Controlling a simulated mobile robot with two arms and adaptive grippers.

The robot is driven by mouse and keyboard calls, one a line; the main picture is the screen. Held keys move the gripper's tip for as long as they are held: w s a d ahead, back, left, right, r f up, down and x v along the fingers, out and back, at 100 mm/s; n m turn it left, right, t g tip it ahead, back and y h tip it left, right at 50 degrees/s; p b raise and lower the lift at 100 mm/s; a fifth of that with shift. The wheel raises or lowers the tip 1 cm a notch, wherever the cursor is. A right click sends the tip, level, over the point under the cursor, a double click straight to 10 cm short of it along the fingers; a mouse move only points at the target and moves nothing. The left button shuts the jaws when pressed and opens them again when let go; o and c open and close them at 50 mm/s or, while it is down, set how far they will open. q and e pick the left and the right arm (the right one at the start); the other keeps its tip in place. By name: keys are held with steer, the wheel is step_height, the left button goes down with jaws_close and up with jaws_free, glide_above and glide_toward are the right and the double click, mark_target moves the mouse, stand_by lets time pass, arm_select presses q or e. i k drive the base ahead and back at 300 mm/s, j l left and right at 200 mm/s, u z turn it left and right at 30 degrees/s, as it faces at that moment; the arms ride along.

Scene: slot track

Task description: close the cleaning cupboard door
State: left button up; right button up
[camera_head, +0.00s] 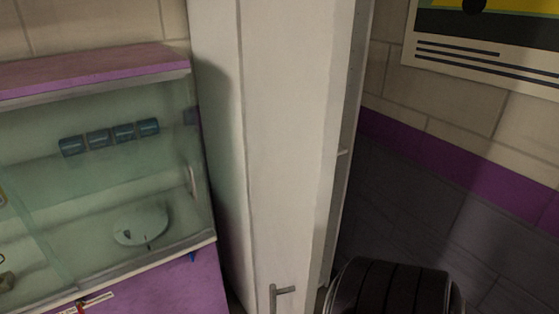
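The tall white cleaning cupboard (215,120) stands in the middle of the head view. Its white door (285,130) is open: a gap runs down along its right edge. A metal lever handle (283,291) sits low on the door, near the bottom of the picture. The lower end of the cupboard is cut off. Neither of my grippers is in view.
A glass display case (100,190) with a purple top (90,72) stands close on the left, holding several blue cylinders and a round plate. A dark ribbed round object (390,288) stands at the lower right. A poster (485,50) hangs on the right wall.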

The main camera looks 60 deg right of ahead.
mark_target(296, 54)
steer(key=z, duration=0.45)
steer(key=j+z, duration=0.15)
steer(key=z, duration=0.35)
steer(key=j+z, duration=0.1)
steer(key=z, duration=0.35)
steer(key=j+z, duration=0.1)
steer(key=z, duration=0.4)
